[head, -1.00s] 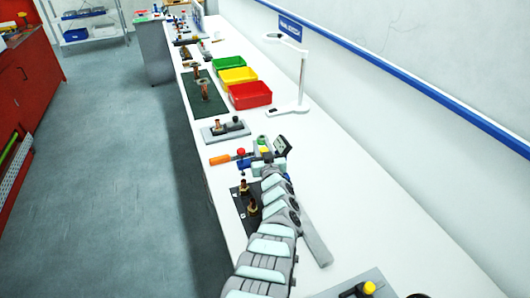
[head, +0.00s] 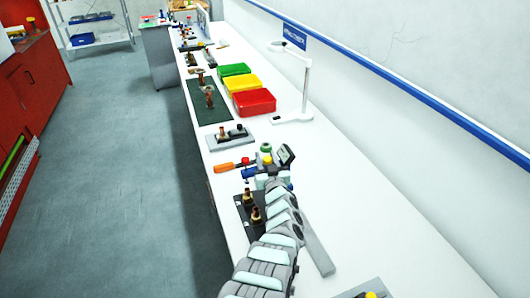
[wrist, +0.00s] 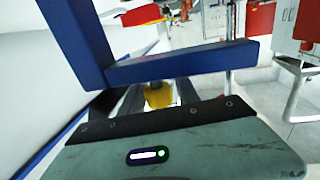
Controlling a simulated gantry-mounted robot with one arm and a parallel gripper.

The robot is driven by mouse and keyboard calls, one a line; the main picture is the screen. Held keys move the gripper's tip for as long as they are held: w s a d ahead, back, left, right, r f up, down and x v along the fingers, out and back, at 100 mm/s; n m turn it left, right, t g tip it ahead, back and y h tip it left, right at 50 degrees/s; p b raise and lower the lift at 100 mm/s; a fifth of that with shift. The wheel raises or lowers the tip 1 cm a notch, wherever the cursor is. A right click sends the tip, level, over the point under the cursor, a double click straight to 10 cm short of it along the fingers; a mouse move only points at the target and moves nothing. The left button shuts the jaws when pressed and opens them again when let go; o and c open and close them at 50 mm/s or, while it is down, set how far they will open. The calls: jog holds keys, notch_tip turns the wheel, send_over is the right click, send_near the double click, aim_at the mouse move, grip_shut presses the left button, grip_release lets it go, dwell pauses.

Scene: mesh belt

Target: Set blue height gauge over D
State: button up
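Blue square-edged bars (wrist: 185,62) form an angled frame just beyond the teal body of my gripper in the wrist view. They look like the blue height gauge, but I cannot tell whether they are held or part of my gripper. In the head view my gripper (head: 275,178) is low over the bench, just behind a black plate (head: 240,208). Its fingertips are hidden. The plate bears brass-coloured upright pieces (head: 257,217). Its position letters are too small to read, so I cannot tell which is D.
An orange-handled tool (head: 223,167) and a small display (head: 286,154) are close beside my gripper. A grey plate (head: 232,141) with fittings lies beyond. Red (head: 254,103), yellow (head: 241,80) and green (head: 232,69) bins and a white lamp (head: 306,85) stand farther back.

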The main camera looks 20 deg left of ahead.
jog(key=p+v, duration=0.2)
jog(key=v, duration=0.7)
jog(key=shift+p, duration=0.4)
jog(key=shift+r, duration=0.1)
